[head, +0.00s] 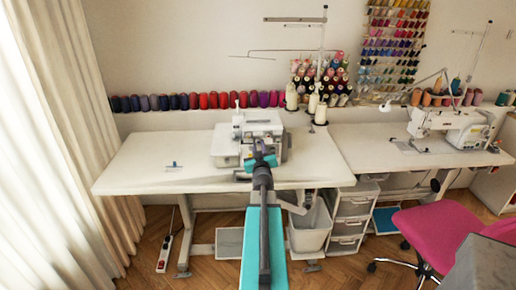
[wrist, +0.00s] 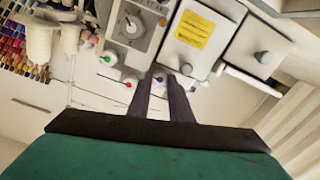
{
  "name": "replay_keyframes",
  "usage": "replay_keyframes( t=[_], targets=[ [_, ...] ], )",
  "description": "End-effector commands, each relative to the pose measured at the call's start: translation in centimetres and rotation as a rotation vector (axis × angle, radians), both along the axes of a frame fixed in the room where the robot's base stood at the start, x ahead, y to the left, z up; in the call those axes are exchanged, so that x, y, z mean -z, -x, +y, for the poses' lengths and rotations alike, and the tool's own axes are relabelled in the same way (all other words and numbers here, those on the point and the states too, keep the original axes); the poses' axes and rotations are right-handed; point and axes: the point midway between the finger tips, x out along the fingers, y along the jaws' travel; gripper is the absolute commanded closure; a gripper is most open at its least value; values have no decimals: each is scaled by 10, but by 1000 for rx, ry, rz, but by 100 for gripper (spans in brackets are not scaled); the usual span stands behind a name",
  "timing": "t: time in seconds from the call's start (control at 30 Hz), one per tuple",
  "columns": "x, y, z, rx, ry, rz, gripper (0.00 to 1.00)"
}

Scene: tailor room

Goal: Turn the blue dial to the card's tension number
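The white overlock machine (head: 228,142) stands on the left table in the head view. Its front fills the top of the wrist view. The blue dial (wrist: 160,77) is a small pale knob with a blue centre. A green-centred dial (wrist: 107,58), a red-centred dial (wrist: 130,82) and a plain knob (wrist: 186,69) sit beside it. A yellow card (wrist: 195,30) is on the machine; its text is too small to read. My gripper (wrist: 158,81) is open, its fingertips either side of the blue dial. I cannot tell if they touch it. In the head view my arm partly hides the machine.
Thread cones (head: 291,97) stand behind the machine. The white table (head: 140,165) is mostly clear on its left, with a small blue item (head: 174,165). A second sewing machine (head: 450,125) and a pink chair (head: 435,230) are at right.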

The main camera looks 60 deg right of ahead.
Motion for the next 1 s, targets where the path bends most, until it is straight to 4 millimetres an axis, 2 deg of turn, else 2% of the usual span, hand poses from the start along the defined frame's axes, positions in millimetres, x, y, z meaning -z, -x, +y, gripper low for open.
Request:
replay_keyframes(
  t=[0.37,1.0],
  targets=[
    [0,-3,-9,-4,-45,-64,100],
    [-1,-3,-9,-2,-272,-384,100]
  ],
)
